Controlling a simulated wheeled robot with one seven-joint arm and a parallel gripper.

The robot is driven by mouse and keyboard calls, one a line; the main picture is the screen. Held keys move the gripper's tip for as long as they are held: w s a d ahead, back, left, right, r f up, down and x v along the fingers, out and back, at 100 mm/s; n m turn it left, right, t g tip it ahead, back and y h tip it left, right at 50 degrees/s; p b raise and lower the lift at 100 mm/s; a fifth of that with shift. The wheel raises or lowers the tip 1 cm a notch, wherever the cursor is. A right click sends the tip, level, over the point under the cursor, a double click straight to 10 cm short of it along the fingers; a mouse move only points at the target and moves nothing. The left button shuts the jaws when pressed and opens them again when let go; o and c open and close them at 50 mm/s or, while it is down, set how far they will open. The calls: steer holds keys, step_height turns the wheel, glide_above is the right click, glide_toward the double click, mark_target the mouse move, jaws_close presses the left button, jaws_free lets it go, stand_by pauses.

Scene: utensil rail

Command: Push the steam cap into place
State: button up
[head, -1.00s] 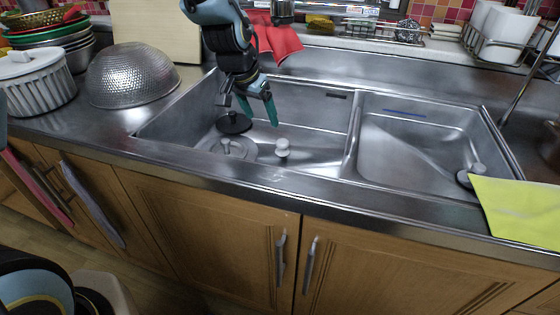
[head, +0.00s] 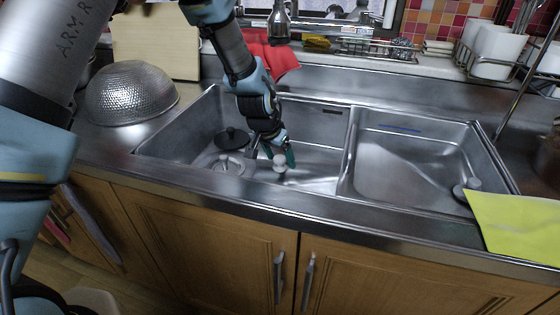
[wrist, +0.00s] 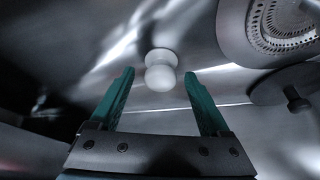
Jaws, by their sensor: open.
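The steam cap, as I take it, is a small white knob-shaped piece (head: 280,165) in the left sink basin, with a rounded top and a narrower neck. In the wrist view the white piece (wrist: 160,72) shows just beyond the fingertips, centred between them. My gripper (head: 276,156) is low in the left basin, right by the white piece, with its teal fingers apart. In the wrist view my gripper (wrist: 158,78) is open with nothing clasped. I cannot tell whether a finger touches the piece. What lies under the piece is unclear.
A black lid with a knob (head: 231,139) and a drain strainer (wrist: 285,28) lie left of the white piece in the head view. A divider (head: 350,150) separates the right basin.

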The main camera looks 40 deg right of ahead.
steer(key=shift+f, duration=0.25)
steer(key=shift+c, duration=0.3)
jaws_close()
